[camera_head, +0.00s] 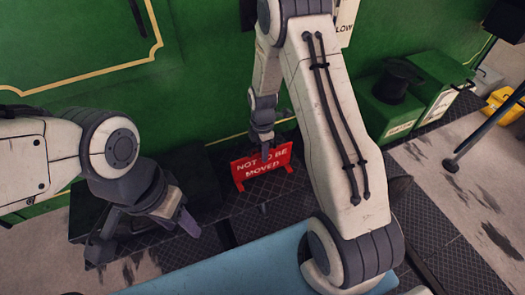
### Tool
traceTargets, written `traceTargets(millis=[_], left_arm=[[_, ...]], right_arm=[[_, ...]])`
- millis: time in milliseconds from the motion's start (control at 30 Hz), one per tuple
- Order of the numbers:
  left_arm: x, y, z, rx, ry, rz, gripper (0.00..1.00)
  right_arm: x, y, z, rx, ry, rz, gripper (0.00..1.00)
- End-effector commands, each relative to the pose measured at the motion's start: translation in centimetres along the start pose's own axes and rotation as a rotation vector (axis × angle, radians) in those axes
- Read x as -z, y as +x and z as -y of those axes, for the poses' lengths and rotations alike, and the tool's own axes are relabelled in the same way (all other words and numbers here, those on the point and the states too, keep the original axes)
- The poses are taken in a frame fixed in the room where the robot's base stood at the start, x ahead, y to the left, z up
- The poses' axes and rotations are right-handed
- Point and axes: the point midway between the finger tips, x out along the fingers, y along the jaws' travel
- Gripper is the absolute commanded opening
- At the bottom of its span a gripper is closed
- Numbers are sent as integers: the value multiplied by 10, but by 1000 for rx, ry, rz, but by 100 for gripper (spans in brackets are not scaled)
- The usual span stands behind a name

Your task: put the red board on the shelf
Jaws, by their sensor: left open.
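The red board (256,173), lettered "NOT TO BE MOVED", stands roughly upright and slightly tilted in the picture, in front of the green wall. My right gripper (264,145) is at the middle of its top edge and covers part of the lettering. The view is too small to tell whether its fingers are closed on the board. My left gripper (143,237) is open and empty, to the left of the board and apart from it, over dark chequered surfaces. I cannot pick out the shelf for certain.
A light blue flat surface (225,268) lies in front. Two green boxes stand at the right, one bearing a black top hat (392,82). A dark pole stand (451,165) and a yellow object (500,105) are further right. Grey stained floor at the right is open.

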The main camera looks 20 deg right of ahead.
Motion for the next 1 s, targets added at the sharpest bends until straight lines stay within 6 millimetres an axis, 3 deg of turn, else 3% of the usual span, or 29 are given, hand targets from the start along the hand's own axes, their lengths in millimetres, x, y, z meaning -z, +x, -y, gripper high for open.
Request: traceTargets(millis=[467,1000], left_arm=[[0,2,0,0,0,0,50],[-1,26,2,0,1,0,50]], right_arm=[[0,-10,-1,-4,0,0,44],[0,-110,-1,-4,0,0,44]])
